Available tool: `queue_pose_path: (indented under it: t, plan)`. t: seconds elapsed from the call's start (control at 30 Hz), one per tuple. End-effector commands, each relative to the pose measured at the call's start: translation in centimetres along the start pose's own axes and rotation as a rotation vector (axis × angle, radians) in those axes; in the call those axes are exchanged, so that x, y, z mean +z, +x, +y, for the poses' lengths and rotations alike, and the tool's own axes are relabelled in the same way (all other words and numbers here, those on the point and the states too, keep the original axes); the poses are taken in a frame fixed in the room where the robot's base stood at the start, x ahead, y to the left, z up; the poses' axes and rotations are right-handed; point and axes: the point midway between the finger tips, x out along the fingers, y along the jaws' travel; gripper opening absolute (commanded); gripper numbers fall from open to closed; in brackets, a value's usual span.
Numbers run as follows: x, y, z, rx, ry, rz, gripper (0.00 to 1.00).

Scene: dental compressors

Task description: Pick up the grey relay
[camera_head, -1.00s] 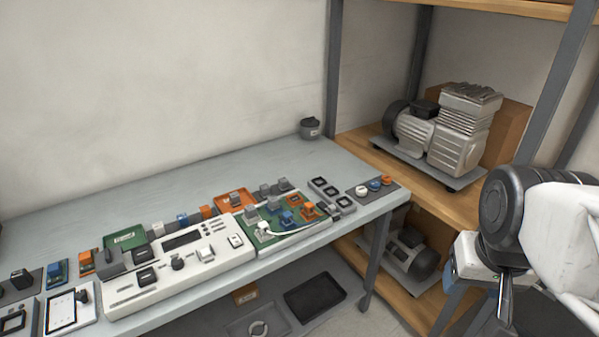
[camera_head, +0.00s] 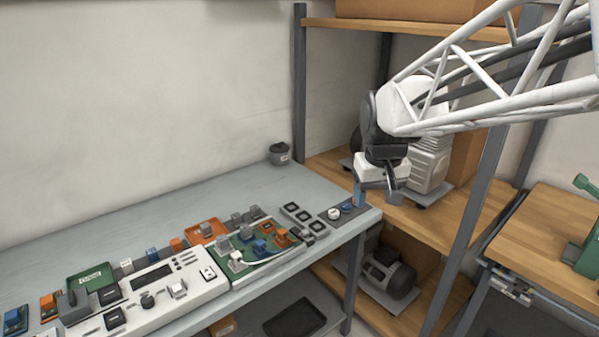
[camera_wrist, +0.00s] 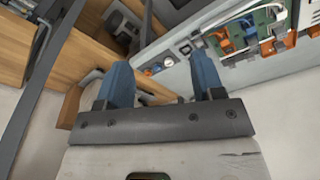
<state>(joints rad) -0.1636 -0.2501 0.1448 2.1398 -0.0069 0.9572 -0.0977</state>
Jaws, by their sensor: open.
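Several small grey relay-like blocks show in the head view. One grey block (camera_head: 246,232) and another grey block (camera_head: 223,246) sit on the green circuit board (camera_head: 268,256), beside blue and orange ones. More grey blocks (camera_head: 237,218) stand behind the board. I cannot tell which is the grey relay meant. My gripper (camera_head: 377,194) is open and empty, in the air above the right end of the table, well right of these blocks. In the wrist view its two blue fingers (camera_wrist: 162,80) are spread apart, with the circuit board (camera_wrist: 252,32) at the upper right.
The blue-grey table (camera_head: 190,207) has free room along its back, where a dark grey pot (camera_head: 279,154) stands. A white control panel (camera_head: 150,296) lies left of the board. Black square sockets (camera_head: 298,217) are to its right. A shelf rack with compressors stands behind my gripper.

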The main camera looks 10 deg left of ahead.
Motion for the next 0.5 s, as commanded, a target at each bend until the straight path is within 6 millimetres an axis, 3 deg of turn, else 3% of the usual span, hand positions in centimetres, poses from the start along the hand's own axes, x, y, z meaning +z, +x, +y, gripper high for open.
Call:
queue_pose_path:
  t: [0.1, 0.5]
  plan:
    - [-3.3, 0.9, -1.0, -0.005, -0.036, -0.012, 0.62]
    - [-13.2, 4.6, -4.9, -0.019, -0.151, -0.043, 0.62]
